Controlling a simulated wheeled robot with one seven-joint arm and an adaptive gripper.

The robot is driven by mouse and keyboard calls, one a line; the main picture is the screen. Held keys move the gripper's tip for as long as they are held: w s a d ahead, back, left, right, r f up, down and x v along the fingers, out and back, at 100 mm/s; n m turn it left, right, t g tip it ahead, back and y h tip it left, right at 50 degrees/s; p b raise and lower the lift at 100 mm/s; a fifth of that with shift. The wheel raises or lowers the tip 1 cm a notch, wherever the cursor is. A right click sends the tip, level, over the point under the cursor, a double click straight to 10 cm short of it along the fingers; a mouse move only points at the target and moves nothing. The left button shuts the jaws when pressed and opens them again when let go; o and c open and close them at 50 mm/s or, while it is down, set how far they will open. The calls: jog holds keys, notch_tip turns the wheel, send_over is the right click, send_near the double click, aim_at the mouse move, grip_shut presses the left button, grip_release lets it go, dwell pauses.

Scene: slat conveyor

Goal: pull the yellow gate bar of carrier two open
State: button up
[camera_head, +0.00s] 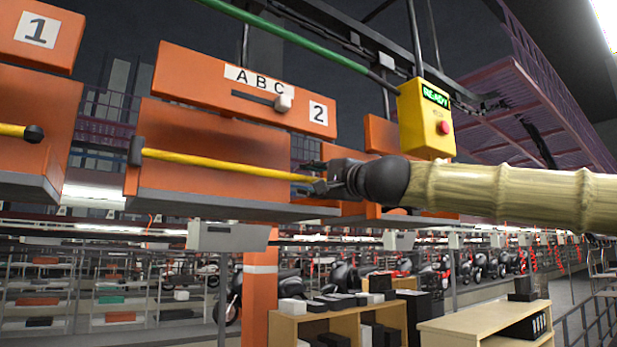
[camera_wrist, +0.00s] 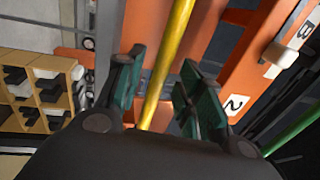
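Carrier two (camera_head: 215,125) is an orange hanging carrier with an "ABC" label and a "2" plate. Its yellow gate bar (camera_head: 220,165) runs across the front, slightly sloping down to the right, from a black end piece at the left. My gripper (camera_head: 318,182) is at the bar's right end. In the wrist view the yellow bar (camera_wrist: 167,60) passes between my two green-padded fingers (camera_wrist: 160,85), which stand apart with gaps beside the bar. Whether a pad touches the bar is not clear. The bar's right end is hidden behind my gripper.
A white slider knob (camera_head: 283,102) sits below the "ABC" label. A yellow control box (camera_head: 426,118) with a "READY" display and red button hangs above my arm. Carrier one (camera_head: 38,90) hangs at the left. Shelves (camera_head: 335,325) stand below.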

jog(key=shift+x, duration=1.2)
grip_shut()
